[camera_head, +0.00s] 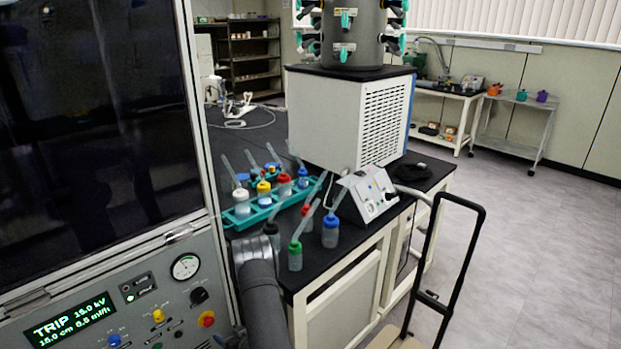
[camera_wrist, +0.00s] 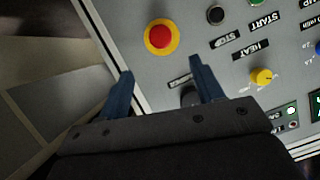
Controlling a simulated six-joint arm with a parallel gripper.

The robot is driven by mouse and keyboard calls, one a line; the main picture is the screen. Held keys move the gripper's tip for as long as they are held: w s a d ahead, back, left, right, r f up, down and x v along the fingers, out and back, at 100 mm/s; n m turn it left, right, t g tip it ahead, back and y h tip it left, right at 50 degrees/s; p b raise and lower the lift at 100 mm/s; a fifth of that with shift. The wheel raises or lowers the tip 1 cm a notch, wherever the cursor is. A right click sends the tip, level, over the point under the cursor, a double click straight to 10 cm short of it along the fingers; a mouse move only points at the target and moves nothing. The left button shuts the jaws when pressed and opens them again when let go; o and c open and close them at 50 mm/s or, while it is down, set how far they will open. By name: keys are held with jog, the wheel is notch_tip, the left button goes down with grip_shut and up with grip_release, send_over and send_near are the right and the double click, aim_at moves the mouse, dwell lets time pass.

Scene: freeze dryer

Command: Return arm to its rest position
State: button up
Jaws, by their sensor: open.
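My arm (camera_head: 262,300) shows in the head view at the lower middle, between the grey control panel (camera_head: 60,312) and the black-topped bench. Its end is not clearly visible there. In the wrist view my gripper (camera_wrist: 162,84) has its two blue fingers spread apart with nothing between them. The fingers are over the lower edge of the control panel (camera_wrist: 185,50), near a dark knob (camera_wrist: 190,96) partly hidden by the right finger. A red stop button on a yellow ring (camera_wrist: 160,37) is just beyond the fingertips. I cannot tell whether the fingers touch the panel.
The bench (camera_head: 275,240) carries a teal rack (camera_head: 238,222) with several capped bottles, and loose bottles including a green-capped one (camera_head: 295,256) near my arm. A white freeze dryer (camera_head: 340,115) stands behind. A black-handled cart (camera_head: 432,298) is at right; floor beyond is clear.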

send_near(210, 322)
jog(key=x, duration=0.9)
jog(key=shift+w+a+f, duration=0.15)
jog(key=shift+a+f, duration=0.05)
jog(key=shift+f, duration=0.05)
jog(key=s+d+r+n, duration=0.1)
jog(key=s+d+r, duration=0.3)
jog(key=s+d, duration=0.3)
jog(key=s+d+r+h, duration=0.1)
jog(key=s+d+r, duration=0.3)
jog(key=s+d, duration=0.3)
jog(key=shift+s+d+r+n+t, duration=0.2)
jog(key=shift+s+n+t, duration=0.1)
jog(key=shift+s+n, duration=0.1)
dwell(0.7)
